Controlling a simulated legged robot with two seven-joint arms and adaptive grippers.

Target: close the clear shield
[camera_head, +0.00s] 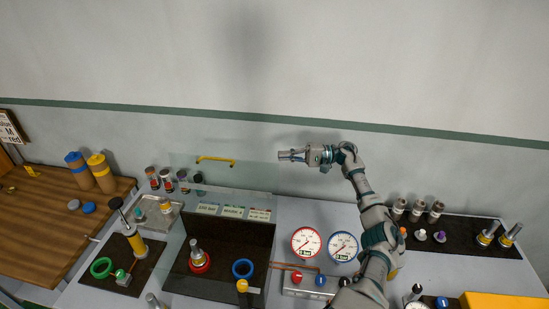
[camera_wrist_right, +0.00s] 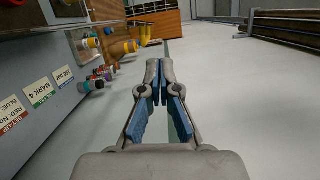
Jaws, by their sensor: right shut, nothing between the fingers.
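The clear shield (camera_head: 256,170) is a faint see-through panel standing raised above the black-walled vise bay (camera_head: 242,228). Its yellow handle (camera_head: 216,160) runs along the upper part. My right gripper (camera_head: 281,155) points left at about the handle's height, just by the panel's right edge and apart from the handle. Its fingers are shut and empty; they also show closed together in the right wrist view (camera_wrist_right: 160,72). My left gripper is not in view.
In the bay are a post in a red ring (camera_head: 201,264) and a blue ring (camera_head: 243,268). Two gauges (camera_head: 306,242) stand right of it. Small jars (camera_head: 166,180) and yellow and blue canisters (camera_head: 98,170) are at left. The space before the wall is free.

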